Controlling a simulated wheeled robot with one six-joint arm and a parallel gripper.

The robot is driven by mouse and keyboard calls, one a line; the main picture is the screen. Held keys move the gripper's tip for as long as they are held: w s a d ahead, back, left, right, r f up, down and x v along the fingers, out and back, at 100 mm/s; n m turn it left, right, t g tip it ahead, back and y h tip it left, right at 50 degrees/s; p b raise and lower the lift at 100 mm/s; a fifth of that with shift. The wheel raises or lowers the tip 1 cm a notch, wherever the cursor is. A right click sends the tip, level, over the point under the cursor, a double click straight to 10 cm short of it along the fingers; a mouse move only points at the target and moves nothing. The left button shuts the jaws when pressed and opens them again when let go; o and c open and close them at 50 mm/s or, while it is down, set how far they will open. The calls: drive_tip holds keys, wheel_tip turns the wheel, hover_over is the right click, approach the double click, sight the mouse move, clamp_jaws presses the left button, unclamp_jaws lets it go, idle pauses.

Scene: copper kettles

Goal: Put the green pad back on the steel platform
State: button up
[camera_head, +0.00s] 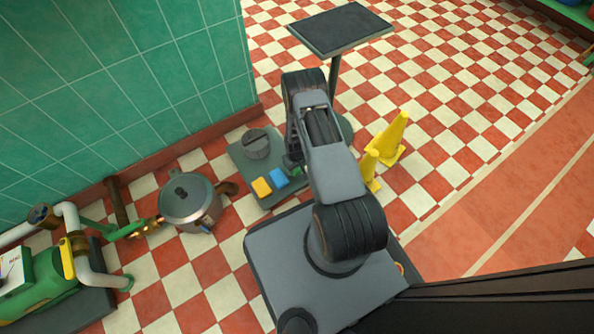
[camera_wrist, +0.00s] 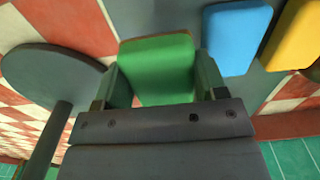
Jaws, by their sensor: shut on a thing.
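The green pad (camera_wrist: 155,60) is between the two fingers of my gripper (camera_wrist: 160,82) in the wrist view, and the gripper is shut on it. In the head view my arm hides most of my gripper and the pad. The grey steel platform (camera_head: 243,163) lies low on the floor by the green wall. It also shows behind the pad in the wrist view (camera_wrist: 150,17). A blue pad (camera_head: 279,178) and a yellow pad (camera_head: 261,187) sit on its near edge, just left of my gripper. I cannot tell whether the green pad touches the platform.
A dark round knob-like part (camera_head: 256,143) stands on the platform. A steel kettle (camera_head: 188,202) with pipes is to the left. Two yellow cones (camera_head: 390,138) stand to the right. A dark-topped stand (camera_head: 340,27) is behind my arm. Checkered floor is open at the upper right.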

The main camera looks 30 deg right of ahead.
sight(297, 169)
drive_tip(key=shift+w+d+f+b, duration=0.25)
drive_tip(key=shift+f+b, duration=0.1)
drive_tip(key=shift+f, duration=0.15)
wheel_tip(297, 169, down, 3)
drive_tip(key=shift+d+f+b, duration=0.1)
drive_tip(key=shift+f+b, duration=0.05)
drive_tip(key=shift+b, duration=1.05)
drive_tip(key=o, duration=0.6)
drive_tip(key=shift+c, duration=0.2)
